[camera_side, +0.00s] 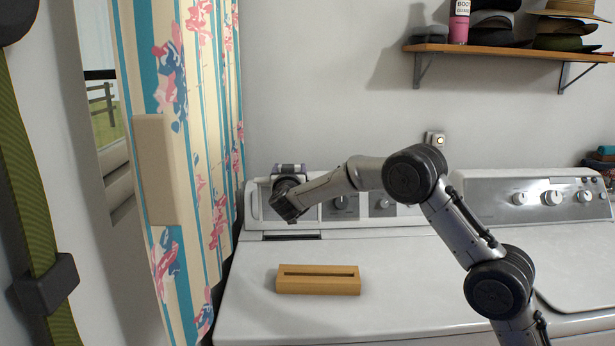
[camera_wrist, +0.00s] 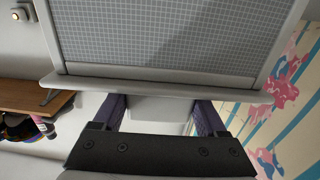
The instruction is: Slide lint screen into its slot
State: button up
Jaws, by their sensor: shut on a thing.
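The lint screen (camera_wrist: 170,35) has grey mesh in a pale frame and a wider pale crossbar (camera_wrist: 150,86) at its gripped end. My gripper (camera_wrist: 162,108) is shut on the lint screen at this end, with a purple finger on each side of the grip. In the side view my gripper (camera_side: 288,172) is up in front of the dryer's control panel, and my wrist hides much of the screen there. A dark narrow slot (camera_side: 292,237) lies in the dryer top below my gripper. The screen's far end is outside the wrist view.
A wooden block (camera_side: 318,285) with a long groove sits empty on the dryer top (camera_side: 250,310). A floral curtain (camera_side: 215,150) hangs close on the left. A wall shelf (camera_side: 510,50) with hats and a pink bottle is at upper right. A second machine (camera_side: 580,240) stands at right.

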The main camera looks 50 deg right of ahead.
jog(key=w+d+f, duration=0.4)
jog(key=w+d, duration=0.4)
jog(key=d, duration=0.1)
notch_tip(320, 180, down, 6)
jog(key=shift+w+a+t, duration=0.2)
jog(key=shift+t, duration=0.1)
jog(key=shift+f, duration=3.5)
dwell(0.8)
notch_tip(320, 180, up, 6)
dwell(1.4)
dwell(0.5)
